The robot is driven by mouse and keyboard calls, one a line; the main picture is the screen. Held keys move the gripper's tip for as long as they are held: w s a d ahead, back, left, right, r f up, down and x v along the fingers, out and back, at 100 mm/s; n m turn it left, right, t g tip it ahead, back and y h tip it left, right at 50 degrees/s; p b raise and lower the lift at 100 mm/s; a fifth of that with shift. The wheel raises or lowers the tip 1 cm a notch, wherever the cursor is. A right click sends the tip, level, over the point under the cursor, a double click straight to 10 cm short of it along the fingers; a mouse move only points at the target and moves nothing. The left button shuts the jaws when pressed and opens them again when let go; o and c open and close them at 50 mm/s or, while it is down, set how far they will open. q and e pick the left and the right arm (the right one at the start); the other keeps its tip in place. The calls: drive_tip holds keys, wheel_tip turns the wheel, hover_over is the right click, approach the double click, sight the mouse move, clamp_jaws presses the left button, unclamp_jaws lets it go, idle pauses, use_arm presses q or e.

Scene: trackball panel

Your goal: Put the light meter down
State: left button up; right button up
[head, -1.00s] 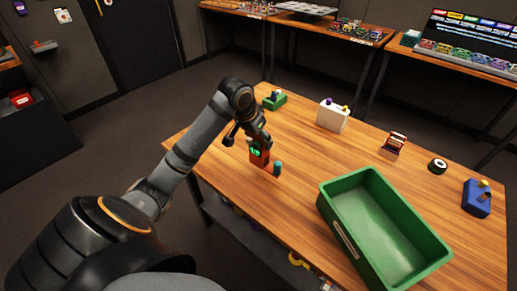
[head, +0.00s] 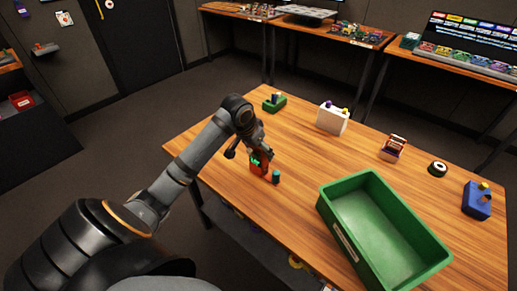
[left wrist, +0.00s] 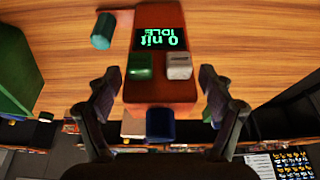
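The light meter (head: 259,167) is an orange-red box with a green-lit display and a short teal cylinder (head: 276,177) at its side. It appears to rest on the wooden table (head: 225,150), near the left edge. In the left wrist view the meter (left wrist: 160,90) shows its display, a green and a grey button, and a blue part at the near end. My left gripper (left wrist: 160,85) is open, one finger on each side of the meter, with narrow gaps visible. In the head view the gripper (head: 262,152) partly covers the meter. My right gripper is not in view.
A green bin (head: 345,243) stands to the right of the meter. Along the back are a green device (head: 274,103), a white box (head: 332,119), a red-and-white device (head: 393,149), a black ring (head: 437,168) and a blue device (head: 477,201). The table middle is clear.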

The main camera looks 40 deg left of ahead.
use_arm(q)
drive_tip(key=v, duration=1.2)
drive_tip(key=shift+r, duration=0.1)
